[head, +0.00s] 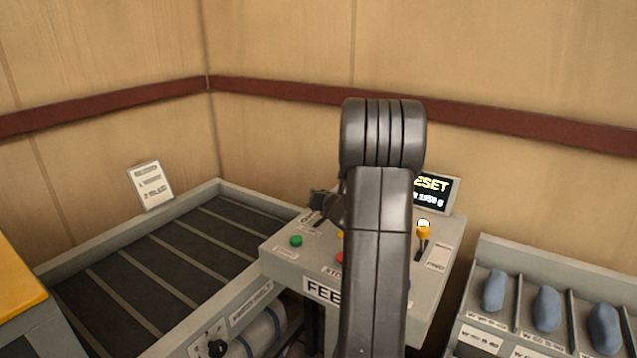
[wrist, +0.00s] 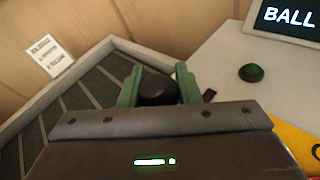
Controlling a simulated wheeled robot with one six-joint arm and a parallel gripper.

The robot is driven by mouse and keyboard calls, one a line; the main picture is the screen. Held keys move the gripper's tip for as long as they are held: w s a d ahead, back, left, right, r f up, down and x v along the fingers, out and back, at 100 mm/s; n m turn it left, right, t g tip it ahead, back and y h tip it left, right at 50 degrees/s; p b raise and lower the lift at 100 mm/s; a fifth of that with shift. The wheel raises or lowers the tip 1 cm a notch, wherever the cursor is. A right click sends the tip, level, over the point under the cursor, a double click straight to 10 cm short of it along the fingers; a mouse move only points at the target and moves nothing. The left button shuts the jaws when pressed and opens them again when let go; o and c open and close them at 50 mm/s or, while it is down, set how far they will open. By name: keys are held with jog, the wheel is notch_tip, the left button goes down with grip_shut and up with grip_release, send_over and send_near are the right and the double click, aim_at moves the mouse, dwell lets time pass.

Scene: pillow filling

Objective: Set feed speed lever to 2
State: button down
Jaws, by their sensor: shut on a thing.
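A grey control console (head: 285,258) stands in the middle of the head view, with my arm in front of much of it. My gripper (head: 326,205) is at the console's back left, partly hidden behind my arm. In the wrist view its green fingers (wrist: 159,78) are closed around a round black knob (wrist: 157,92), one finger on each side. The knob's shaft and its setting marks are hidden. A lever with a yellow knob (head: 423,232) stands on the console's right side, apart from my gripper. I cannot read which lever is the feed speed one.
A green button (head: 296,241) and a partly hidden red button (head: 340,258) are on the console. A display (head: 437,190) stands behind it. A dark slatted conveyor (head: 165,270) lies left. A rack (head: 480,300) with blue rolls is right.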

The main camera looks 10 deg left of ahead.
jog(key=shift+w+d+r+g+p, duration=0.25)
jog(key=shift+w+p, duration=0.25)
jog(key=shift+p, duration=0.25)
jog(key=shift+w+d+f, duration=0.2)
jog(key=shift+w+f, duration=0.05)
jog(key=shift+w, duration=0.45)
jog(key=shift+w+d+f, duration=0.1)
jog(key=shift+w+f, duration=0.05)
jog(key=shift+w, duration=0.1)
jog(key=shift+f, duration=0.1)
jog(key=c, duration=1.3)
grip_release()
jog(key=shift+d, duration=0.1)
jog(key=shift+o, duration=1.2)
jog(key=shift+w, duration=0.15)
